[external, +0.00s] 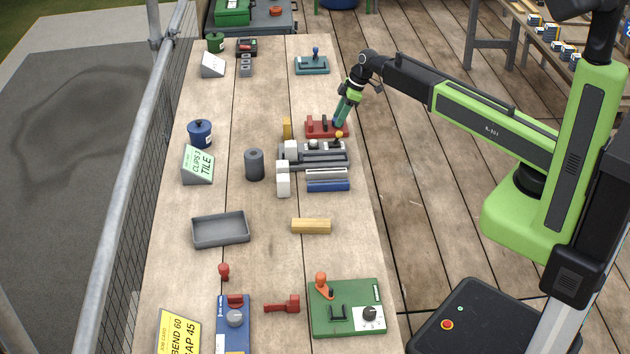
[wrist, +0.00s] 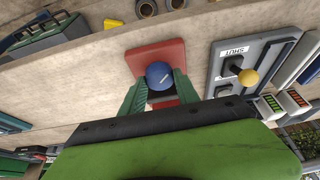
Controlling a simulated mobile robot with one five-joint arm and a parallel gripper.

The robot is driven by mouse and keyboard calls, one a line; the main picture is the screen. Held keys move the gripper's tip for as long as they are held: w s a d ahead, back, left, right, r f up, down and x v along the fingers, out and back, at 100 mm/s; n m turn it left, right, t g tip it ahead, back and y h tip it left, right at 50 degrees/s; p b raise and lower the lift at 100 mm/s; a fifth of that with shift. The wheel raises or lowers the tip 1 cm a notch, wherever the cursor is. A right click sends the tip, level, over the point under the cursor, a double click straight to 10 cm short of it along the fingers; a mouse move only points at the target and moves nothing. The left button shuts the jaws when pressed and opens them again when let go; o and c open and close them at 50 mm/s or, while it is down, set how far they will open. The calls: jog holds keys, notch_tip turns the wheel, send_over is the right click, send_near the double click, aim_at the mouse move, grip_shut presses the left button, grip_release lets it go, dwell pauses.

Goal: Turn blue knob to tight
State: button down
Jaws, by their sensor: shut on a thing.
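The blue knob (wrist: 159,75) is round with a pale line on its top. It sits on a red block (wrist: 158,55), which also shows in the external view (external: 315,130). My gripper (wrist: 158,84) has its green fingers on either side of the knob, shut on it. In the external view my gripper (external: 341,120) reaches down at the right part of the red block, and the knob is hidden there. I see no readable tight mark by the knob.
A grey panel (wrist: 222,92) marked SHUT, with a yellow-balled lever (wrist: 248,77), stands close to the right of the red block in the wrist view. A teal device (external: 312,65) is farther back. A grey tray (external: 220,230) and a yellow block (external: 311,226) lie in front.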

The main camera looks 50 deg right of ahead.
jog(key=m+h, duration=0.1)
jog(key=m, duration=0.2)
jog(key=m+t+h, duration=0.1)
jog(key=m, duration=0.2)
jog(key=shift+s+a, duration=0.2)
jog(key=m+h, duration=0.1)
jog(key=m, duration=0.3)
jog(key=shift+a+m+h, duration=0.1)
jog(key=shift+m+h, duration=0.2)
jog(key=shift+h, duration=0.1)
jog(key=c, duration=0.9)
grip_release()
jog(key=shift+w, duration=0.1)
jog(key=p+v, duration=1.6)
jog(key=v, duration=0.1)
jog(key=shift+s, duration=0.25)
